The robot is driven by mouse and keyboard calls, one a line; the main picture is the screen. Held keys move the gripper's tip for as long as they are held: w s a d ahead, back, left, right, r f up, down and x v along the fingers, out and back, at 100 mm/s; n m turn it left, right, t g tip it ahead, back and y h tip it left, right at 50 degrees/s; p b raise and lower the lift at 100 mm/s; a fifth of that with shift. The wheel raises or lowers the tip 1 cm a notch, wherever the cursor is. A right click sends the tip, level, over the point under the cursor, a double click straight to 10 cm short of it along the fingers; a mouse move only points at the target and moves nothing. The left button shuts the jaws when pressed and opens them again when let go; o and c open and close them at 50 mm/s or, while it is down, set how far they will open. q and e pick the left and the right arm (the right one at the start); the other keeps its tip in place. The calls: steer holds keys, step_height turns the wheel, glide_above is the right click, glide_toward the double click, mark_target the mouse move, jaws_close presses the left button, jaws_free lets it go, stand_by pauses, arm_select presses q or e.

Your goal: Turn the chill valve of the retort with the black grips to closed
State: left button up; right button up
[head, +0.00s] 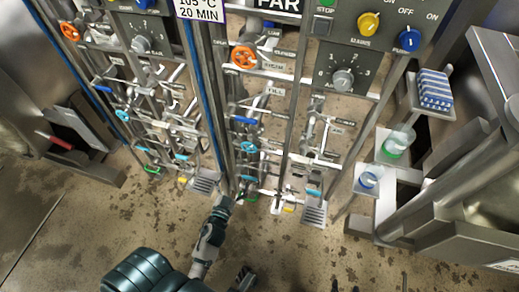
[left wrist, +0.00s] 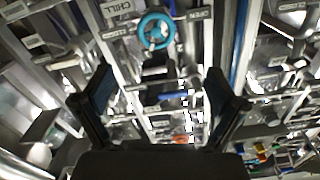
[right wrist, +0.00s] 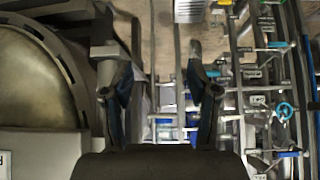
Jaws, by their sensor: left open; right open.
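In the head view, a blue chill wheel (head: 249,147) sits on the right-hand pipe panel. Another blue wheel (head: 122,115) is on the left-hand panel. I cannot make out black grips on either retort. My left gripper (head: 230,200) is low in front of the panels, below the right-hand wheel. In the left wrist view, a blue wheel (left wrist: 156,30) beside a CHILL label is above and beyond my open left gripper (left wrist: 160,90), not touched. My right gripper (right wrist: 165,88) is open and empty. A blue wheel (right wrist: 285,110) lies at the right of its view, apart from it.
Orange wheels (head: 243,57) and several blue and green handles crowd the pipe panels. Knob boxes (head: 345,75) are above. Trays at right hold a blue-striped stack (head: 434,90) and beakers (head: 397,142). A red-gripped bar (head: 55,142) is at left. The front floor is mostly clear.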

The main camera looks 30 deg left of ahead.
mark_target(248, 150)
arm_select(q)
steer(key=x, duration=0.9)
steer(key=d+x, duration=0.1)
steer(key=x, duration=0.4)
steer(key=shift+w, duration=0.15)
steer(key=shift+w+a+b, duration=0.3)
steer(key=shift+w+a, duration=0.1)
steer(key=shift+w, duration=0.1)
steer(key=shift+d, duration=0.1)
arm_select(e)
steer(key=shift+w+a+r+t, duration=0.1)
steer(key=shift+w+r+t, duration=0.1)
steer(key=shift+w+t, duration=0.25)
steer(key=shift+w+a+r+t, duration=0.15)
steer(key=shift+w+t, duration=0.1)
steer(key=shift+w, duration=0.3)
arm_select(q)
steer(key=shift+d, duration=0.1)
arm_select(e)
steer(key=shift+d, duration=0.15)
arm_select(q)
steer(key=c, duration=0.3)
steer(key=shift+d+r, duration=0.1)
steer(key=c, duration=0.8)
steer(key=shift+c, duration=0.2)
arm_select(e)
steer(key=shift+s, duration=0.1)
